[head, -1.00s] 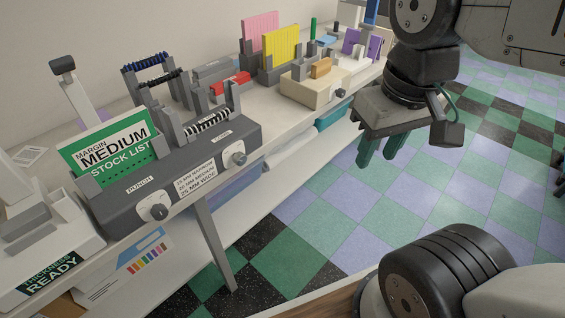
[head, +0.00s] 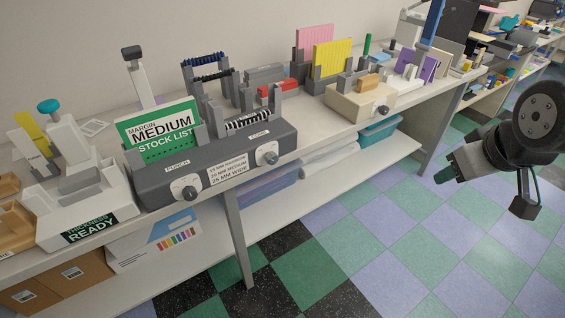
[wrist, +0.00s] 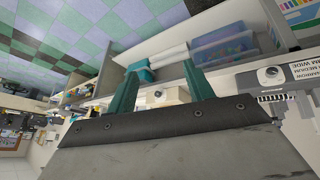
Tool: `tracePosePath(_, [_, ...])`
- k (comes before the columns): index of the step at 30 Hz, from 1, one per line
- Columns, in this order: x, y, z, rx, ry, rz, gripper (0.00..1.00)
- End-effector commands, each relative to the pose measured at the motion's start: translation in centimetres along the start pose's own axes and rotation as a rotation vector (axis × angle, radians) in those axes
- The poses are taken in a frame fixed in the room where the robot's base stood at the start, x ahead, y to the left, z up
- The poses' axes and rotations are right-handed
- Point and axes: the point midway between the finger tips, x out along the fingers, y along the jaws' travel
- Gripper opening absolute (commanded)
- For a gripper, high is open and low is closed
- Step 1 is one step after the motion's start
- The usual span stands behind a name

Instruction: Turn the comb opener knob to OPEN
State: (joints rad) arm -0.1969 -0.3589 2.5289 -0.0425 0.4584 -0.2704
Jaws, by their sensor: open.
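The grey binding machine (head: 222,160) stands on the white bench with a green and white "MEDIUM STOCK LIST" sheet (head: 158,130) upright in its punch side. Its front has a punch knob (head: 185,189) at left and a second round pale knob (head: 267,155) at right, below a small label too blurred to read. In the wrist view a knob of the machine (wrist: 271,74) shows right of the fingers.
A beige device (head: 350,103) with its own knob (head: 382,110) stands farther right on the bench. A white "THICKNESS READY" gauge (head: 85,212) is at left. The tiled floor (head: 370,230) before the bench is clear.

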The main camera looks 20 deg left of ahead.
Motion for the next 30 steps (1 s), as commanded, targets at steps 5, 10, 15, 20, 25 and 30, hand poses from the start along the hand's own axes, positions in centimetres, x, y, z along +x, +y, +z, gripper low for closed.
tracePosePath(5, [7.4, -4.3, -6.8, -0.285, 0.242, 0.003, 0.52])
tracePosePath(10, [12.6, -10.5, -11.4, -0.526, 0.497, 0.017, 0.52])
tracePosePath(15, [16.1, -18.0, -13.2, -0.729, 0.764, 0.038, 0.52])
tracePosePath(20, [17.6, -24.2, -12.5, -0.856, 0.997, 0.069, 0.52])
tracePosePath(25, [17.8, -28.1, -11.0, -0.916, 1.161, 0.101, 0.52])
tracePosePath(30, [17.7, -29.4, -10.5, -0.932, 1.229, 0.120, 0.52])
